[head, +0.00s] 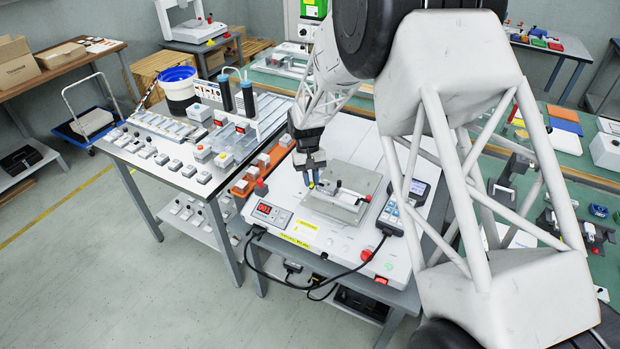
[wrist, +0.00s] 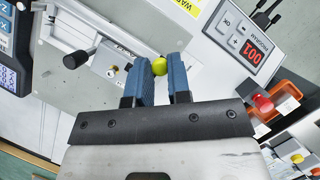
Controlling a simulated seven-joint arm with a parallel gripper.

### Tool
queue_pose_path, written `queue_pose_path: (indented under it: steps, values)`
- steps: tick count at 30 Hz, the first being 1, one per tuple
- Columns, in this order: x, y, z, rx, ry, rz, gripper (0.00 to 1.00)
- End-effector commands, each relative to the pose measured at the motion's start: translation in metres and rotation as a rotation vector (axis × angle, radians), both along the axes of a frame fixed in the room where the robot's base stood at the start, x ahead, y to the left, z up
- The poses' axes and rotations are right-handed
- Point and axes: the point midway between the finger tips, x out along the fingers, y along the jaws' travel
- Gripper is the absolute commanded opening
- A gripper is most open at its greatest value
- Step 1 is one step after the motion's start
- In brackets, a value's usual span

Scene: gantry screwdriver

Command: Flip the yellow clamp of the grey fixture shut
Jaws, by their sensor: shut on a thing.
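The grey fixture (head: 333,208) sits on the white machine bed in the head view, and its flat grey top (wrist: 82,97) fills the left of the wrist view. The yellow clamp shows as a round yellow-green knob (wrist: 159,67) at the fixture's edge. My gripper (wrist: 161,77), with blue fingers, is shut on this knob, with a fingertip on each side. In the head view my gripper (head: 312,182) is low at the fixture's left end. The clamp's lever is mostly hidden by the fingers, so its angle cannot be told.
A black-knobbed lever (wrist: 76,60) lies across the fixture. A handheld pendant (head: 391,213) and black cables lie at the right. The bed's front is mostly clear.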

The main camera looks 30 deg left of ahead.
Motion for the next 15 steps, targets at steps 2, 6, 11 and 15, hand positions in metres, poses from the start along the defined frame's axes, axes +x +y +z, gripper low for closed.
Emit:
queue_pose_path:
  steps: [2,6,11,15]
  values:
    - [-0.0002,-0.0002,0.0006,0.001,-0.001,0.024,0.00]
    - [-0.0002,-0.0010,0.0006,0.001,-0.001,0.050,0.00]
    - [-0.0001,-0.0012,0.0005,0.000,-0.001,0.056,0.00]
    - [-0.0001,-0.0012,0.0005,0.001,-0.001,0.055,0.00]
